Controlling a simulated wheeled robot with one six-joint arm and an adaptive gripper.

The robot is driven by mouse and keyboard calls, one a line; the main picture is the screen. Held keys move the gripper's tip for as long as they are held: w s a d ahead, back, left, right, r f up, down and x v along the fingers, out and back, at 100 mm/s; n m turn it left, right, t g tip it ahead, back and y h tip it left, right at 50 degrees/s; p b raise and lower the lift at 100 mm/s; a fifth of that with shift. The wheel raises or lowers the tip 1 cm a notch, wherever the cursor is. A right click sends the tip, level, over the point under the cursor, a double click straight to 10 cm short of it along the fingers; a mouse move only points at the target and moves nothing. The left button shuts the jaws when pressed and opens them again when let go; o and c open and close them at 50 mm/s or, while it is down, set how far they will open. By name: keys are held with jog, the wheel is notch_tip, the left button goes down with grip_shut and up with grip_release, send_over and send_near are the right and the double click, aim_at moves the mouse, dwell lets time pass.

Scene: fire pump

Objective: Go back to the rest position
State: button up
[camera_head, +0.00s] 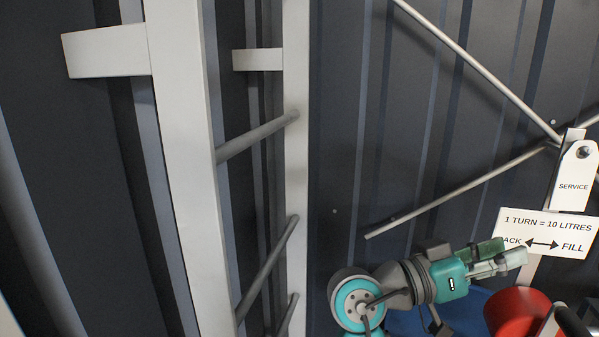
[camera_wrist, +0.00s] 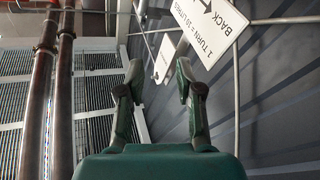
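My gripper (camera_head: 503,256) shows at the lower right of the head view, on my teal and grey arm, pointing right. It overlaps the lower edge of a white sign (camera_head: 548,228) reading "1 TURN = 10 LITRES" with a double arrow; I cannot tell if they touch. In the wrist view, the two fingers of my gripper (camera_wrist: 158,78) stand apart with nothing between them. The sign also shows there, upside down, beyond the right finger (camera_wrist: 208,27). A white "SERVICE" tag (camera_head: 573,186) hangs above the sign.
A red container (camera_head: 516,312) and a blue surface (camera_head: 408,322) lie below my gripper. A white ladder-like frame (camera_head: 185,150) stands at the left. Diagonal grey rods (camera_head: 480,70) cross the dark ribbed wall (camera_head: 350,120). Brown pipes (camera_wrist: 48,100) run at the left of the wrist view.

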notch_tip(320, 180, down, 20)
jog(key=w+r+n+t+y, duration=0.1)
jog(key=w+n+t+y, duration=0.3)
jog(key=n+t, duration=0.75)
jog(key=s+a+f+n+t+y, duration=0.1)
jog(key=s+a+f+n+y, duration=0.15)
jog(key=s+f+y, duration=0.4)
jog(key=s+a+f+n+t+y, duration=0.1)
jog(key=s+a+f+n+y, duration=0.2)
jog(key=f, duration=0.7)
jog(key=s+a+f+y, duration=0.2)
jog(key=s+f+y, duration=0.1)
jog(key=s, duration=0.5)
jog(key=s+a+f+y, duration=0.2)
jog(key=s+f+y, duration=0.15)
jog(key=s, duration=0.45)
jog(key=s+r+m, duration=0.2)
jog(key=s, duration=0.5)
jog(key=s+a+r+m, duration=0.1)
jog(key=s+r+m, duration=0.1)
jog(key=s, duration=0.6)
jog(key=shift+s+a+r+g, duration=0.15)
jog(key=shift+s+r+g, duration=0.05)
jog(key=shift+r+g, duration=0.3)
